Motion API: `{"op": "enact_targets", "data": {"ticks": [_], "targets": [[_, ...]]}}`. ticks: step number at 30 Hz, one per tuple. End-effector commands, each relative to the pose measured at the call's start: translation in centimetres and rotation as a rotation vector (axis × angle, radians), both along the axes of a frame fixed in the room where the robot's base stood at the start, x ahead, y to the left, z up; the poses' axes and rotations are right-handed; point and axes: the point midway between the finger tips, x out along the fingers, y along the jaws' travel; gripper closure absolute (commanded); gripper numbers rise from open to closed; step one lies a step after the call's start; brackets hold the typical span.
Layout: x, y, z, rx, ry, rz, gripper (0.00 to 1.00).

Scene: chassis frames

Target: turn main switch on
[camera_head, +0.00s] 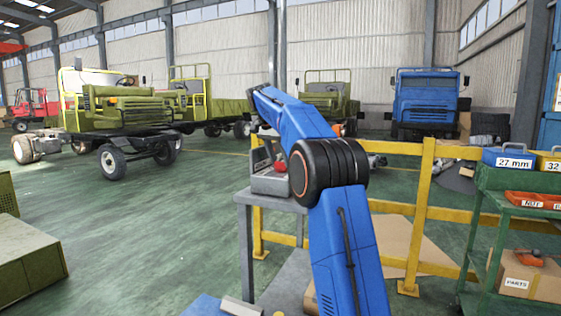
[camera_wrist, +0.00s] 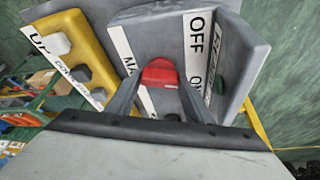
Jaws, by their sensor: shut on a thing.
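The main switch is a red knob (camera_wrist: 160,73) on a grey box (camera_wrist: 150,32) in the wrist view. White labels on the box read "MA…", "OFF" and "ON", partly cut off or covered. My gripper (camera_wrist: 160,88) has its two grey fingers on either side of the red knob and is shut on it. The knob's lower part is hidden between the fingers, so its exact turn is hard to tell.
A yellow railing (camera_head: 420,215) runs behind the table (camera_head: 250,198). A green cart (camera_head: 500,235) with bins stands at right. Open green floor lies at left.

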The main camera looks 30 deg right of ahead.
Motion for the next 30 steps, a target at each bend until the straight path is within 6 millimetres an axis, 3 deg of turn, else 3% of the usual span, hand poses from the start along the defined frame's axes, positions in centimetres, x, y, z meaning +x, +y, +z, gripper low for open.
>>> {"op": "enact_targets", "data": {"ticks": [15, 30], "targets": [[0.38, 0.05, 0.0, 0.0, -0.001, -0.383, 0.75], [0.4, 0.04, 0.06, 0.0, -0.002, -0.485, 0.75]]}}
